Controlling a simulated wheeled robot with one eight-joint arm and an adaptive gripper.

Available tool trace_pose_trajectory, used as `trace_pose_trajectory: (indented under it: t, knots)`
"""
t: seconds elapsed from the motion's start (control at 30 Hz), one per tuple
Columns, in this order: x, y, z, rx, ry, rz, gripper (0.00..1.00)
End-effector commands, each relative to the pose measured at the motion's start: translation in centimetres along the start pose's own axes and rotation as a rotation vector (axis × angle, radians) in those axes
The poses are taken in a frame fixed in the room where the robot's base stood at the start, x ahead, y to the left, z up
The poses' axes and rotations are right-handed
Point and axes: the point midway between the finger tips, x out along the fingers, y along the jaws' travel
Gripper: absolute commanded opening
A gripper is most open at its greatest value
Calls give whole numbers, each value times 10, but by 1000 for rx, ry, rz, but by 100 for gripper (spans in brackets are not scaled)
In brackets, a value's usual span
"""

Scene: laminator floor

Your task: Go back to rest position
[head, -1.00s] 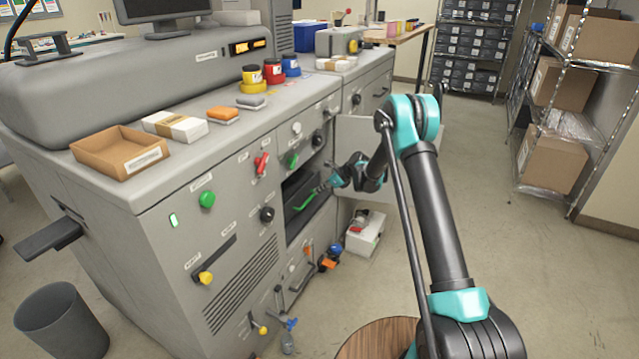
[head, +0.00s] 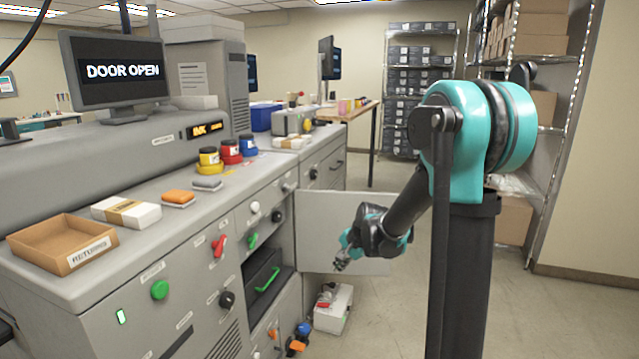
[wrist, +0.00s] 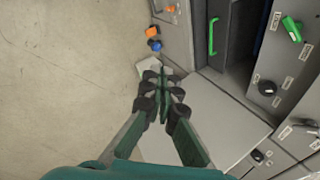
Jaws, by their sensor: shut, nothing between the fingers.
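My gripper (head: 341,264) is in front of the open white cabinet door (head: 318,218), clear of the machine. In the wrist view my gripper (wrist: 161,78) has its fingertips together with nothing between them, above the pale door panel (wrist: 195,115). The machine's open compartment (head: 258,292) holds a dark unit with a green handle (head: 268,280). The green handle also shows in the wrist view (wrist: 212,37). The monitor (head: 118,68) reads "DOOR OPEN".
A white box (head: 334,308) stands on the floor below the door. A returns tray (head: 62,245) and ink jars (head: 231,152) sit on the machine top. A shelf rack (head: 540,130) stands at the right. The floor (head: 565,310) on the right is clear.

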Motion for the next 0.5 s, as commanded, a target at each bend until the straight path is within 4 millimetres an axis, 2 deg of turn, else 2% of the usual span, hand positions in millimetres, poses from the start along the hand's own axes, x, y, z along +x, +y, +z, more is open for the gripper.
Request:
trace_pose_trajectory:
  t: [0.03, 0.2, 0.5]
  knots:
    - [-14, 18, 5, -57, 17, 13, 0]
    - [-50, 77, 20, -273, 71, 69, 0]
    - [-93, 186, 52, -645, 132, 198, 0]
